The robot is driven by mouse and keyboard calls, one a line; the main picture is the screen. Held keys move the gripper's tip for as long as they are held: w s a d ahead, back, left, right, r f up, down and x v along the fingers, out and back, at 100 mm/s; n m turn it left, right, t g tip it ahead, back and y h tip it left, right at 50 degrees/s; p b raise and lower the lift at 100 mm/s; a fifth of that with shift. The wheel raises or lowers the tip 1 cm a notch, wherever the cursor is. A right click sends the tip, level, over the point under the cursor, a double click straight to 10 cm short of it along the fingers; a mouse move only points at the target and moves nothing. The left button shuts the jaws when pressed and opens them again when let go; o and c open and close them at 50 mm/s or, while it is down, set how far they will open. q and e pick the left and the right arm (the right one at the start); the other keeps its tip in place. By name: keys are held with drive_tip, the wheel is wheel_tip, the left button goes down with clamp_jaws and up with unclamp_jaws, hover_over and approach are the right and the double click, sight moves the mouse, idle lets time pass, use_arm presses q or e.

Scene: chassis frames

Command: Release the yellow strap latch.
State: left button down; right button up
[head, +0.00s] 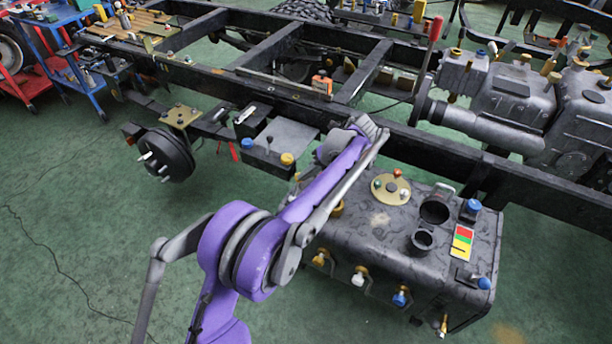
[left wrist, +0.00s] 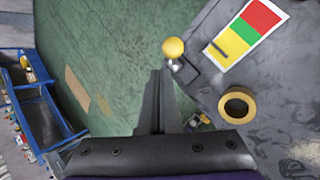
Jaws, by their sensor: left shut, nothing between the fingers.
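In the left wrist view a yellow ball knob (left wrist: 173,47) on a short metal stem, which looks like the yellow strap latch, stands on a dark block at the tank's edge. A red, green and yellow label lies beside it. My left gripper (left wrist: 159,76) is shut and empty, its tips just short of the knob with a small apparent gap; I cannot tell whether they touch. In the head view my purple left arm crosses the tank (head: 345,245) and hides the left fingers and this knob. My right gripper is not in view.
A yellow ring (left wrist: 237,103) sits on the tank near the label. In the head view, a blue knob (head: 473,205) and another label (head: 463,241) are at the tank's right. A black chassis rail (head: 430,150) runs behind. Green floor lies clear at lower left.

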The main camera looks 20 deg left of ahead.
use_arm(q)
drive_tip(key=shift+d+r, duration=0.1)
drive_tip(key=shift+r, duration=0.05)
drive_tip(key=d+f+p+v, duration=0.1)
drive_tip(key=p+v, duration=0.1)
drive_tip(key=v, duration=1.1)
drive_tip(key=shift+d+p, duration=0.2)
drive_tip(key=shift+p, duration=0.15)
drive_tip(key=shift+s, duration=0.2)
